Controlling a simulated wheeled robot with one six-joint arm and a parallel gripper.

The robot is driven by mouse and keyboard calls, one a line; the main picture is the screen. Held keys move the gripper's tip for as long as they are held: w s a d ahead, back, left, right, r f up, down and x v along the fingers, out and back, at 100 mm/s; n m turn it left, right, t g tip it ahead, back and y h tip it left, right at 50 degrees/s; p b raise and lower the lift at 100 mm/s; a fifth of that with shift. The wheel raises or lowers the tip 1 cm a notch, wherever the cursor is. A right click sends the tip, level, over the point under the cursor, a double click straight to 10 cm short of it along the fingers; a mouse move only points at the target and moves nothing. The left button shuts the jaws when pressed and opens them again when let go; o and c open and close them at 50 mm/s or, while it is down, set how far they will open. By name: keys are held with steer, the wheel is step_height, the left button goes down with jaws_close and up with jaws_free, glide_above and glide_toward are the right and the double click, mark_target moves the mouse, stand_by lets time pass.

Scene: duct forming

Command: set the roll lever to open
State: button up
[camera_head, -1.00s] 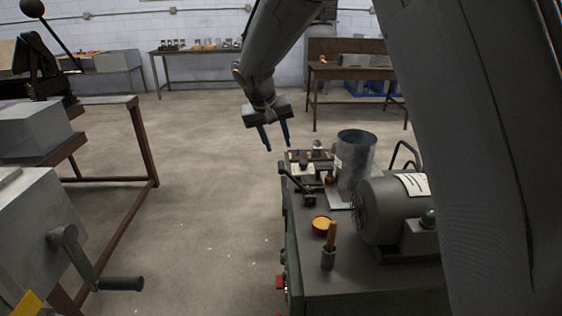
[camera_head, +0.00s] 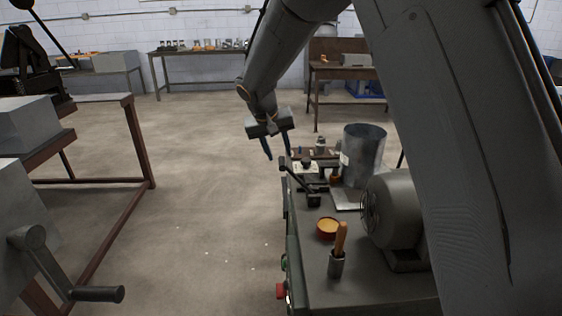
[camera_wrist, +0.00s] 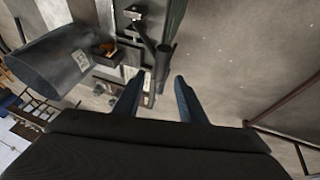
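The roll lever (camera_head: 298,182) is a dark arm with a thicker grip, at the left edge of the green-grey machine's top (camera_head: 312,273). In the wrist view the lever's grip (camera_wrist: 162,66) lies just ahead of my fingertips, roughly between them in the picture. My gripper (camera_head: 278,154) is open and empty, with its two blue fingers pointing down near the lever's free end. The fingers also show apart in the wrist view (camera_wrist: 159,79). I cannot tell whether a finger touches the lever, nor read any open or closed marking.
A grey metal cylinder (camera_head: 364,152) stands behind the lever, and a motor (camera_head: 393,212) sits to the right. An orange-filled tin (camera_head: 327,229) and a wooden-handled tool in a holder (camera_head: 339,251) stand in front. Open floor (camera_head: 215,190) lies left of the machine.

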mark_target(281, 158)
steer(key=shift+p+x, duration=0.4)
steer(key=shift+x, duration=2.15)
jaws_close()
